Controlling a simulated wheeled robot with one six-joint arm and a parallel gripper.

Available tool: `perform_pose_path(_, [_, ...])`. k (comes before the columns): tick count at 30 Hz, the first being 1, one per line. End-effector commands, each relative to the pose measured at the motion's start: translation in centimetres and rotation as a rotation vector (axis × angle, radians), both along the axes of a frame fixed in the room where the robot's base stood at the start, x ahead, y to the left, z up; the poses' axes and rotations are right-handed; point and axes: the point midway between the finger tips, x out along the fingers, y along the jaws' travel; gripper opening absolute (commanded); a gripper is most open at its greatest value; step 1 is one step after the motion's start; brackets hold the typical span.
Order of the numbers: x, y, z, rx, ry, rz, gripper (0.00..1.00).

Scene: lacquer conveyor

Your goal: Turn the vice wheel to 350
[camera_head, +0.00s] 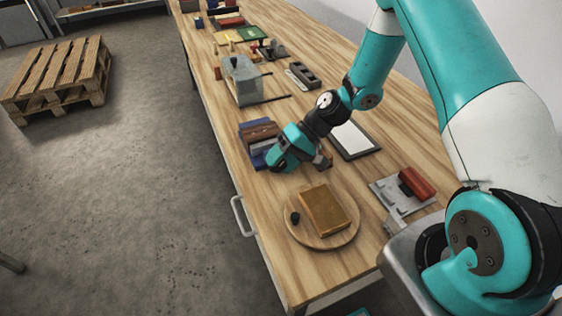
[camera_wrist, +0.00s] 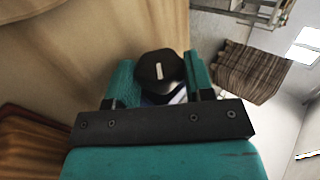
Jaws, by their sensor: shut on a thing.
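In the head view a blue vice (camera_head: 257,129) with a brown block between its jaws stands at the table's front edge. My gripper (camera_head: 274,163) is at its near end and hides the wheel there. In the wrist view a black many-sided knob (camera_wrist: 160,70), which looks like the vice wheel, sits between the two teal fingers of my gripper (camera_wrist: 158,85). The fingers are shut on its sides. A short white mark on its face points nearly straight up in the picture. Any scale around the wheel is hidden or too small to read.
A round wooden board (camera_head: 305,238) with an orange-brown block (camera_head: 325,210) and a dark knob (camera_head: 295,217) is nearer. A framed white panel (camera_head: 352,139), a grey plate (camera_head: 392,190) with a red block (camera_head: 416,183), and a grey box (camera_head: 242,82) stand around.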

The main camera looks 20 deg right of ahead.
Motion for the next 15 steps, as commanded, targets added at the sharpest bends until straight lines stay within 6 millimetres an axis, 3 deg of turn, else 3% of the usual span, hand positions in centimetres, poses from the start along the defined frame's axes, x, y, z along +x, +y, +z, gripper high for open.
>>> perform_pose_path(11, [-0.02, -0.09, -0.02, 0.001, 0.003, -0.001, 0.24])
perform_pose_path(12, [-0.02, -0.09, -0.02, 0.001, 0.002, -0.002, 0.57])
perform_pose_path(14, [-0.02, -0.08, -0.03, 0.001, 0.002, -0.002, 0.71])
perform_pose_path(15, [-0.02, -0.08, -0.03, 0.001, 0.002, -0.002, 0.73])
